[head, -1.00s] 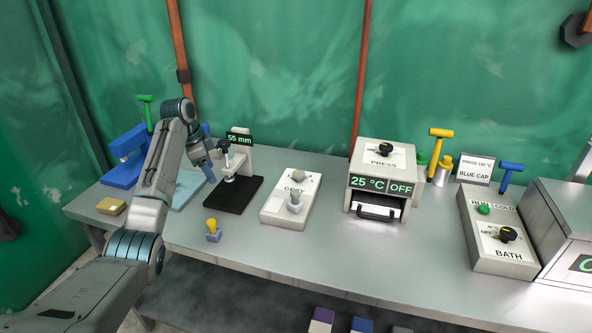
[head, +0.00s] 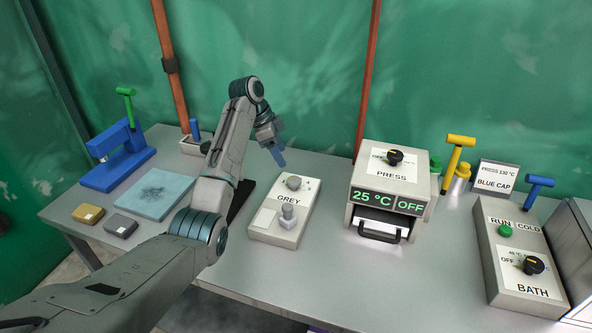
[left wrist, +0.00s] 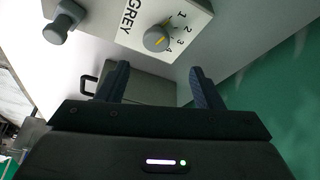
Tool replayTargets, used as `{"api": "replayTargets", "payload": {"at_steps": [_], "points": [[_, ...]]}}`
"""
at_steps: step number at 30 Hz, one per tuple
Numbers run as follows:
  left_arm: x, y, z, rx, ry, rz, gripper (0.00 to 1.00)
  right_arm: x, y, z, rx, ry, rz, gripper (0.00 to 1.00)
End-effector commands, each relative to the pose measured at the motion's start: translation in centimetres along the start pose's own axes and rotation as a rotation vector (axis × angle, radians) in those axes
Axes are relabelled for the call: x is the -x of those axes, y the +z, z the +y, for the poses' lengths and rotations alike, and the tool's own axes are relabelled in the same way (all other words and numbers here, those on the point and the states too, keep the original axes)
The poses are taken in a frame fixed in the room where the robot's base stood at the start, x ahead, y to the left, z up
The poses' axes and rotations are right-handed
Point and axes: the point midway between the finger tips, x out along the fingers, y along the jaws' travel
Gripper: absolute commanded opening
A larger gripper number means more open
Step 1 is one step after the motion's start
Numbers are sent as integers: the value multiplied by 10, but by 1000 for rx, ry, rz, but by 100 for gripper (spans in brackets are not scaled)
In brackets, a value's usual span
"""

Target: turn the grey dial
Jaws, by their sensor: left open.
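The grey dial (head: 294,183) is a round knob on a pale box (head: 268,232) labelled GREY, in the middle of the table. In the left wrist view the dial (left wrist: 157,38) shows a yellow pointer mark beside the numbers 1, 2 and 3. A grey post-like stamp (head: 288,213) stands on the same box, nearer the front. My left gripper (head: 279,157) is open and empty, above and just behind the dial, apart from it. In the left wrist view its two fingers (left wrist: 158,88) are spread, with the dial beyond them. My right gripper is not in view.
The press (head: 390,185) with its 25 °C and OFF displays stands to the right. The bath box (head: 515,250) is farther right. A blue stand (head: 118,160), a teal mat (head: 150,193) and small yellow (head: 88,213) and grey blocks (head: 120,226) lie left.

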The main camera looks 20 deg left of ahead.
Motion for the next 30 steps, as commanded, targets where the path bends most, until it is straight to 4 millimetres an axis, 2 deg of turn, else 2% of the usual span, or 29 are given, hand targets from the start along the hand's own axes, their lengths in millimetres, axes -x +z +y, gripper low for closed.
{"api": "replayTargets", "payload": {"at_steps": [5, 9, 16, 22, 30], "points": [[-24, -1, 1, 1, 4, 0, 60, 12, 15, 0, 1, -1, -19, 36], [-52, -1, 1, 1, 5, -1, 60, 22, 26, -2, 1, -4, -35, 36], [-88, 0, 1, 1, 3, -1, 60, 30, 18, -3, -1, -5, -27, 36], [-102, 0, 0, 1, 0, 0, 60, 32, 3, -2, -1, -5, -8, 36], [-103, 0, 0, 1, -1, 0, 58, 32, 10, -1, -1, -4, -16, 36]]}}
